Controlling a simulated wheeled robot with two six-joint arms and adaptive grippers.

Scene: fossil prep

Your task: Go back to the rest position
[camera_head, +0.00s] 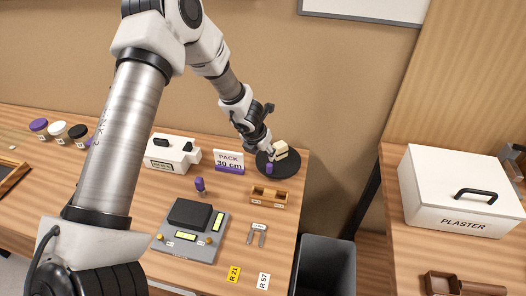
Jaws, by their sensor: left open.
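My left arm comes in from the left and reaches over the bench. My left gripper (262,146) is open above the left part of a round black plate (291,167). A cream block (280,149) stands on the plate beside the gripper. A small purple piece (269,169) sits on the plate just below the fingers. I see nothing held, though the fingers are small and partly hidden. Only a small dark and white part, perhaps of my right gripper, shows at the right edge; its jaws cannot be made out.
On the bench are a white device (165,153), a "PACK 30 cm" sign (229,162), a purple-topped bottle (200,186), a wooden tray (269,197), a grey device (190,232) and several lidded jars. A dark bin (327,262) stands between the bench and the table with the white PLASTER box (455,190).

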